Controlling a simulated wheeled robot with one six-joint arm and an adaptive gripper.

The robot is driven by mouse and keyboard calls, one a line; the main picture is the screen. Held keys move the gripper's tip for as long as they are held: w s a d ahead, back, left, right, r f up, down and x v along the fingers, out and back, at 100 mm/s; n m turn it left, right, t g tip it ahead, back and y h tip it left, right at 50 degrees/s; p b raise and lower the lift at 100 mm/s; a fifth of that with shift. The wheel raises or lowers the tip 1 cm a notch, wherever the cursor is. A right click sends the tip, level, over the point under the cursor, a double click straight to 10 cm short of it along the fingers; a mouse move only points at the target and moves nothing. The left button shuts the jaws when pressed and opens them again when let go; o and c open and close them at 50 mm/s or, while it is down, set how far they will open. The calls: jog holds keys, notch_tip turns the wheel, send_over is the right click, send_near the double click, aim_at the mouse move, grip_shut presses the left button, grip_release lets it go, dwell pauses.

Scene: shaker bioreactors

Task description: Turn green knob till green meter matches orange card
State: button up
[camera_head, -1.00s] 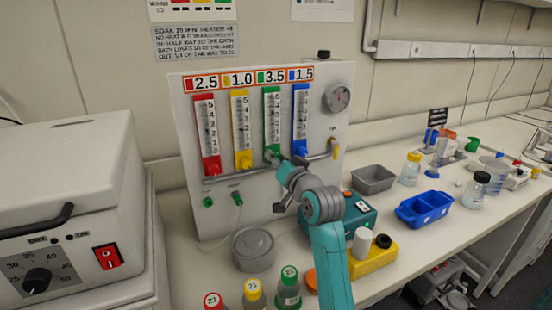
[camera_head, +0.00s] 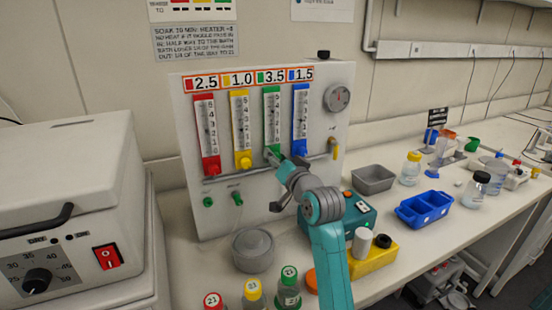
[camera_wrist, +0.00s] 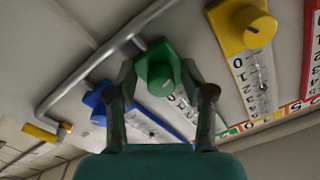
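The green meter (camera_head: 272,118) is the third of the upright scales on the white panel, between the yellow and blue ones. The orange-framed card (camera_head: 271,76) above it reads 3.5. The meter's level is too small to read. The green knob (camera_wrist: 160,72) is at the scale's lower end, mostly hidden by my arm in the head view. My gripper (camera_wrist: 158,66) has one finger on each side of the knob, both tips appearing to touch it. A small mark shows on the knob's face. My gripper (camera_head: 274,158) also shows in the head view at the green meter's foot.
The yellow knob (camera_wrist: 243,25) and blue knob (camera_wrist: 99,100) flank the green one closely. Below the panel stand a grey round container (camera_head: 253,250), capped bottles (camera_head: 288,288) and a teal box (camera_head: 350,218).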

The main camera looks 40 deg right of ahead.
dwell(0.3)
jog(key=n, duration=0.8)
jog(key=s+a+m, duration=0.2)
jog(key=s+m, duration=0.1)
jog(key=s, duration=0.3)
jog(key=s+a+m+h, duration=0.1)
jog(key=s+m, duration=0.2)
jog(key=s, duration=0.2)
jog(key=shift+s+a+r+g, duration=0.15)
jog(key=shift+s+a+g, duration=0.15)
jog(key=shift+s+a, duration=0.1)
dwell(0.5)
